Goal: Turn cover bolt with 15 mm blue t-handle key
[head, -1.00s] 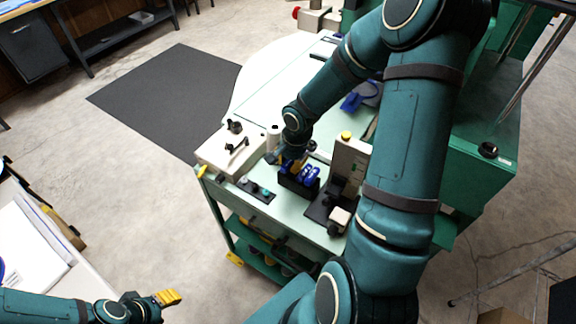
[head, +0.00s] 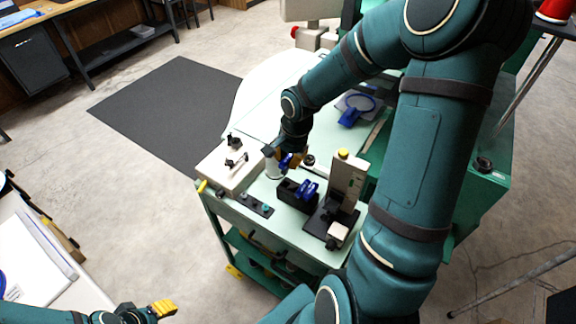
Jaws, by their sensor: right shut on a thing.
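My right gripper (head: 284,157) is over the cart top, shut on a blue t-handle key (head: 285,161). The key shows as a small blue piece between the orange fingertips; its size mark cannot be read and its shaft is hard to make out. A black holder (head: 291,199) stands just in front of the gripper with other blue handles (head: 308,189) in it. A beige block with black knobs (head: 224,173) lies left of the gripper. I cannot tell which part is the cover bolt. My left gripper (head: 163,308), with yellow fingers, is at the bottom left, far from the cart; its opening is unclear.
A beige upright stand (head: 347,181) with a yellow top is right of the holder. A white cylinder (head: 272,167) is close beside the gripper. A black strip (head: 254,205) lies at the front edge.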

